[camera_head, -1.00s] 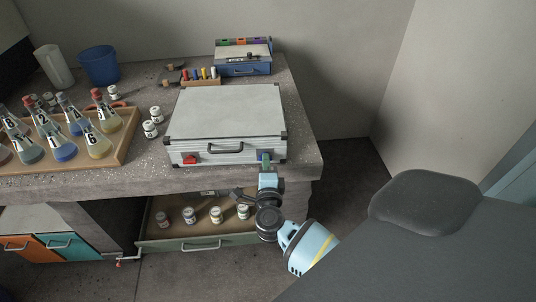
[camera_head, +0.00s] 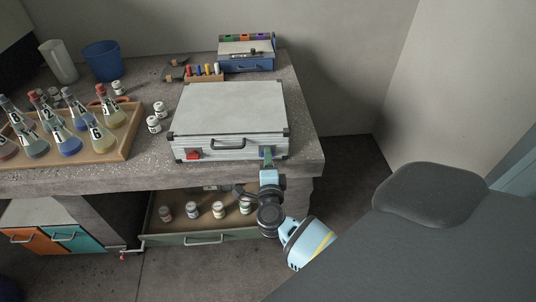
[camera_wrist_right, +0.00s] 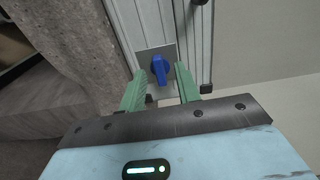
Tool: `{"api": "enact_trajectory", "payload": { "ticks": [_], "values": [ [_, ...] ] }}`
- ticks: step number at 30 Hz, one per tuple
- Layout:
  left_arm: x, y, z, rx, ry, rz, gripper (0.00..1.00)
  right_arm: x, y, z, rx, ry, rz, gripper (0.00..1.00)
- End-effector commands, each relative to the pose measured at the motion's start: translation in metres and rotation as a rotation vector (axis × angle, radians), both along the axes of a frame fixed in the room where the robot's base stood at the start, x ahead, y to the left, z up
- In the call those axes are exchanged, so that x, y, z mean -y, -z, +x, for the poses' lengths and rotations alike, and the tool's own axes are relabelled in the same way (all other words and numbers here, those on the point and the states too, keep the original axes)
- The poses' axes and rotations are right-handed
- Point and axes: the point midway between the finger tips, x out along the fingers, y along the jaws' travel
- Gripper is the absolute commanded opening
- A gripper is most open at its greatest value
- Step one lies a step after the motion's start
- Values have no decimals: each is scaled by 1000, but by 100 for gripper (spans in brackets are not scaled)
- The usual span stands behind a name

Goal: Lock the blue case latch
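The silver case (camera_head: 228,105) lies closed on the bench, with a dark handle on its front. Its blue latch (camera_wrist_right: 160,68) is a blue lever on a grey plate, clear in the right wrist view. In the head view my gripper largely covers it. My right gripper (camera_wrist_right: 166,80) also shows in the head view (camera_head: 267,154), at the right end of the case front. Its green fingers are apart, one on each side of the blue lever. I cannot tell whether they touch it. My left gripper is out of view.
A red latch (camera_head: 193,154) sits on the left of the case front. Small jars (camera_head: 154,124) and a wooden tray (camera_head: 128,148) of flasks stand left of the case. Below, an open drawer (camera_head: 180,238) holds several jars. A blue box (camera_head: 246,64) stands behind.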

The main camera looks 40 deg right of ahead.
Motion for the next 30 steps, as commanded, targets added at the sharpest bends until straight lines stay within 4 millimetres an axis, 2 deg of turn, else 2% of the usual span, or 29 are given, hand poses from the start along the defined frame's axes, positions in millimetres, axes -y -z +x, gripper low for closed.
{"api": "enact_trajectory", "payload": {
  "ticks": [15, 30],
  "values": [
    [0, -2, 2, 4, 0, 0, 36, -40, 1, -57, -2, 0, 3, 33],
    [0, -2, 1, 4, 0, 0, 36, -43, 0, -62, -1, 0, 0, 33]
  ]
}}
